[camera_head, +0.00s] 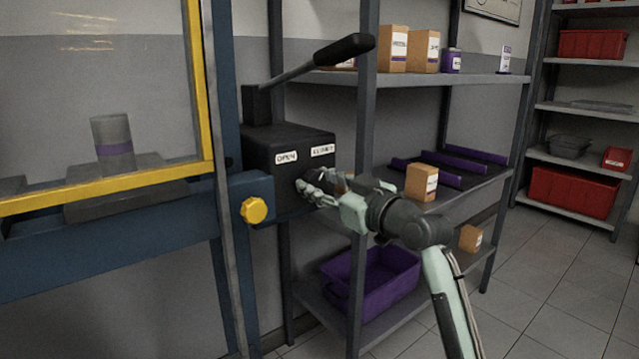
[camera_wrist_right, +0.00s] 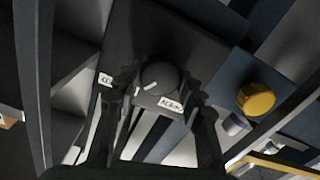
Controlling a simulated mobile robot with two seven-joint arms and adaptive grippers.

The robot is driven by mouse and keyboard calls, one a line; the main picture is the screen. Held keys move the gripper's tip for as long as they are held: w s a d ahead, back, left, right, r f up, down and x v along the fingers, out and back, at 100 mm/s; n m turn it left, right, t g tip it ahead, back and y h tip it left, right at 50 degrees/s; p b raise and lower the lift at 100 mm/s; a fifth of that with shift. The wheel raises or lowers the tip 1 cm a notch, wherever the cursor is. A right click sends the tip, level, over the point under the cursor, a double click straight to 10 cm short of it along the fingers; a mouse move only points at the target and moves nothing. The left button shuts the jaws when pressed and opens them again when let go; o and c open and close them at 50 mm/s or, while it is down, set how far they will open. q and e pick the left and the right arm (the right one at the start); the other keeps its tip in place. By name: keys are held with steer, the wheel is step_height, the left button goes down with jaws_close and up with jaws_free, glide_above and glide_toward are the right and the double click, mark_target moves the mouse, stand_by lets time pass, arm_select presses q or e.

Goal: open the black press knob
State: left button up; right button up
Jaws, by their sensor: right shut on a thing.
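The black press knob (camera_wrist_right: 158,77) is round with a short white mark, on the face of a dark press control box (camera_head: 285,150). White labels on the box read OPEN (camera_head: 286,157) and, less clearly, CLOSE (camera_head: 322,150). In the wrist view the knob sits between the two fingers of my right gripper (camera_wrist_right: 160,92), which is shut on it. In the head view my right gripper (camera_head: 310,190) is at the box front below the labels and hides most of the knob. My left gripper is not in view.
A black-handled lever (camera_head: 318,60) rises above the box. A yellow knob (camera_head: 254,210) is on the blue press frame (camera_head: 228,250) at left. A metal shelf (camera_head: 420,78) with boxes and a purple bin (camera_head: 372,280) stands close behind my right arm. Floor at right is clear.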

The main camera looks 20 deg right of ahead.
steer(key=shift+f+n, duration=0.1)
steer(key=shift+n, duration=1.8)
steer(key=n+p, duration=0.4)
steer(key=n, duration=0.4)
steer(key=shift+a+p, duration=0.1)
steer(key=shift+p, duration=0.2)
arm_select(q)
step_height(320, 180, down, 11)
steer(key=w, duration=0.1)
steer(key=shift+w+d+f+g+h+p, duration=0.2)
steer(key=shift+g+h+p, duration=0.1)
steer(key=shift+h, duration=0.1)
arm_select(e)
steer(key=shift+n, duration=0.6)
steer(key=o, duration=1.2)
steer(key=shift+c, duration=0.2)
